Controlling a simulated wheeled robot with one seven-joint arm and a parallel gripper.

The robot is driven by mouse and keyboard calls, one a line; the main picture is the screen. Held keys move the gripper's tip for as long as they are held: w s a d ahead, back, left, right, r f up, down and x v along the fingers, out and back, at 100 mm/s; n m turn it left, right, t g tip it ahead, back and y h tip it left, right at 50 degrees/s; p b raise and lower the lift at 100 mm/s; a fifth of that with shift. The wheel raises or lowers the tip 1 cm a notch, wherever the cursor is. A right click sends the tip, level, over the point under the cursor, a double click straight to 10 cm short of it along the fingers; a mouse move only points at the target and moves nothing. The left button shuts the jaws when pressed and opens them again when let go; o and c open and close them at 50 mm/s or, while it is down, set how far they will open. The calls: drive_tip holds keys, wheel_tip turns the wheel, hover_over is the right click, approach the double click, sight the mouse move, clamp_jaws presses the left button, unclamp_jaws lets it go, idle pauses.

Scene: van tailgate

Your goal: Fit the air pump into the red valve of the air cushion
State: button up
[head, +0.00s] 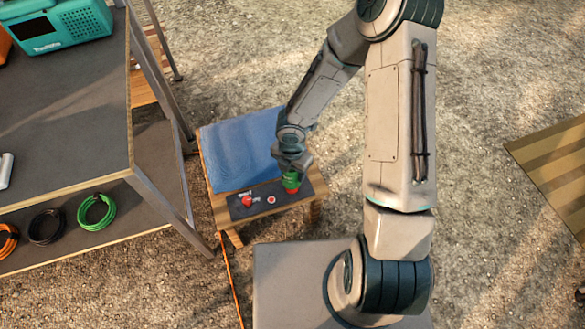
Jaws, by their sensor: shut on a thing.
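My gripper (291,166) is shut on a green object (291,179), which looks like the air pump, and holds it upright over the right part of a dark strip. A red part shows at the lower end of the green object; I cannot tell whether it belongs to the pump or is a valve under it, or whether they touch. The blue air cushion (235,150) lies flat on a low wooden table. On the strip are a red knob-like piece (247,201) at the left and a small red-and-white round piece (271,199) in the middle.
The dark strip (262,210) lies along the near side of the wooden table (237,227). At left, a metal-framed bench (80,110) carries a teal box (62,24) and coiled cables, one green (96,213). A striped mat (555,165) lies at right. Gravel between is clear.

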drive_tip(key=shift+f+b, duration=2.2)
drive_tip(key=shift+f, duration=0.45)
drive_tip(key=o, duration=1.3)
drive_tip(key=shift+c, duration=0.2)
wheel_tip(320, 180, up, 14)
drive_tip(key=p, duration=0.8)
drive_tip(key=shift+f, duration=0.1)
